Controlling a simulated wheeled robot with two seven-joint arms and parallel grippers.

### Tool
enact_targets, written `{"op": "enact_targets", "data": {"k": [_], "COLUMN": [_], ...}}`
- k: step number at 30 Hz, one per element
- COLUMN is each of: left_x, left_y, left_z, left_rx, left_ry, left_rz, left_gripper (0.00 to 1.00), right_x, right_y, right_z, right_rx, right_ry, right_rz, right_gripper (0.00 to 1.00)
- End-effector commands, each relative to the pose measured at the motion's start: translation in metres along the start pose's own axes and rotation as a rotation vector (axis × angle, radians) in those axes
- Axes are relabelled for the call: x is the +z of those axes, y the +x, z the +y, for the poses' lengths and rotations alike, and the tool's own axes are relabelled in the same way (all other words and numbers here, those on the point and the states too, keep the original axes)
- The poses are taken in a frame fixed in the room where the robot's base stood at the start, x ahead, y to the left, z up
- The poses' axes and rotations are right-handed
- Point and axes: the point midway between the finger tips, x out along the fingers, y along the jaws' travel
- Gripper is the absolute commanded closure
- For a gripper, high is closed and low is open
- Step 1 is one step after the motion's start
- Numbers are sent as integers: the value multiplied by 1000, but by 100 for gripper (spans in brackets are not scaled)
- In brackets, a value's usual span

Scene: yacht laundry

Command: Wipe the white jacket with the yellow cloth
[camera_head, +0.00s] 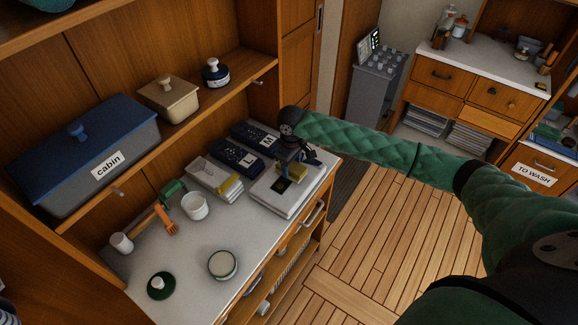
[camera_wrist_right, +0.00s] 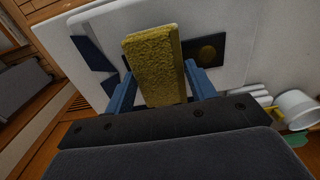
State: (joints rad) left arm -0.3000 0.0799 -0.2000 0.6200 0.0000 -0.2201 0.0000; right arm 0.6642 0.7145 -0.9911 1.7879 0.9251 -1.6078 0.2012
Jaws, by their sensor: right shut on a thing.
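The white jacket (camera_head: 273,203) lies folded flat on the counter at its right end; it also shows in the right wrist view (camera_wrist_right: 85,25), with dark blue patches and a dark panel with a round gold mark. My right gripper (camera_head: 293,172) is over the jacket, shut on the yellow cloth (camera_wrist_right: 153,65). The cloth is a thick, fuzzy block between two blue fingers. I cannot tell if it touches the jacket. In the head view, the gripper hides part of the jacket. My left gripper is not in view.
The counter (camera_head: 185,265) holds dark folded items marked L and M (camera_head: 236,157), a pale box with yellow beside it (camera_head: 210,176), a white cup (camera_head: 194,206), a round tin (camera_head: 222,264) and a wooden-handled tool (camera_head: 164,218). A shelf with a cabin box (camera_head: 90,150) overhangs behind.

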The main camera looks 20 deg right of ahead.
Motion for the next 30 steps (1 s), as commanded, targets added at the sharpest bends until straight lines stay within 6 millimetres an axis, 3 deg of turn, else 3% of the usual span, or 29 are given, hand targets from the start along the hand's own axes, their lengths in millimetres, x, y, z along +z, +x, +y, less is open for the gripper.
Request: {"op": "enact_targets", "data": {"k": [5, 6, 9, 30], "left_x": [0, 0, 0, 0], "left_y": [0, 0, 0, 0], "left_z": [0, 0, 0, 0], "left_rx": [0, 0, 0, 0], "left_ry": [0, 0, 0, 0], "left_rz": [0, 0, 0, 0], "left_gripper": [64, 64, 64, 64], "right_x": [0, 0, 0, 0], "right_y": [0, 0, 0, 3], "right_z": [0, 0, 0, -31], "right_rx": [0, 0, 0, -1], "right_ry": [0, 0, 0, -1], "right_rz": [1, 1, 1, 0], "right_gripper": [68, 48, 68, 68]}}
